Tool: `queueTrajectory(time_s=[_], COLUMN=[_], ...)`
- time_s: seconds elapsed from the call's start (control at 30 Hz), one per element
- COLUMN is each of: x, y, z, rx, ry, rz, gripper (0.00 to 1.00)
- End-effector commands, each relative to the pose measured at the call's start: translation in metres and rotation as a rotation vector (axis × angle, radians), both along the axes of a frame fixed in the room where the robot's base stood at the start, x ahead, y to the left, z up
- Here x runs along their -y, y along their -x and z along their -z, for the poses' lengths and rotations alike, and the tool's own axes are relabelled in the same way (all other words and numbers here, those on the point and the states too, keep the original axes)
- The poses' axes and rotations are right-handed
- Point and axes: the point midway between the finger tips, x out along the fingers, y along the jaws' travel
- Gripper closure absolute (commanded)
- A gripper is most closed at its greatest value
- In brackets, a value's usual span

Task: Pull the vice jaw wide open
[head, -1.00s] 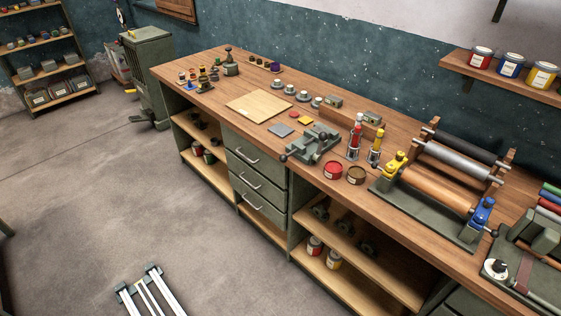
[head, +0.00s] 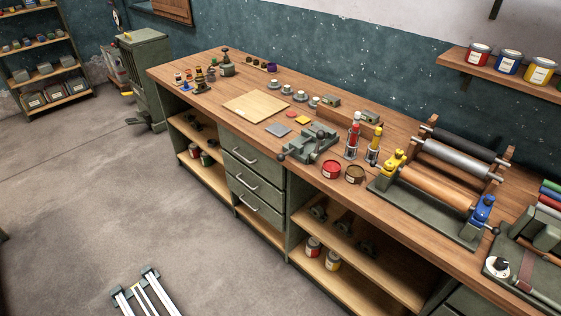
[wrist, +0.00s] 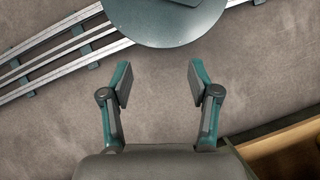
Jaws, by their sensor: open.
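The vice (head: 310,145) is a grey-green metal body on the wooden workbench near its front edge, seen in the head view. Its handle with a dark ball end (head: 282,157) points toward the bench's front left. The gap between its jaws is too small to judge. My gripper (wrist: 160,84) shows only in the wrist view, with its two fingers spread apart and nothing between them. It hangs over the bare floor, away from the vice. The vice is not in the wrist view.
A red tin (head: 331,170) and a brown tin (head: 355,174) stand right of the vice, with red and yellow bottles behind. A roller press (head: 430,205) fills the bench further right. A wooden board (head: 256,106) lies left. An open wooden shelf edge (wrist: 285,145) is at lower right in the wrist view.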

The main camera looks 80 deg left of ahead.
Motion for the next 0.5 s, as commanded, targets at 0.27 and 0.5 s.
queueTrajectory(time_s=[0.27,0.5], x=[-0.080,-0.170], y=[-0.057,-0.098], z=[0.021,0.026], rx=[0.117,0.245], ry=[0.003,0.005], rz=[-0.298,-0.600], gripper=[0.39,0.39])
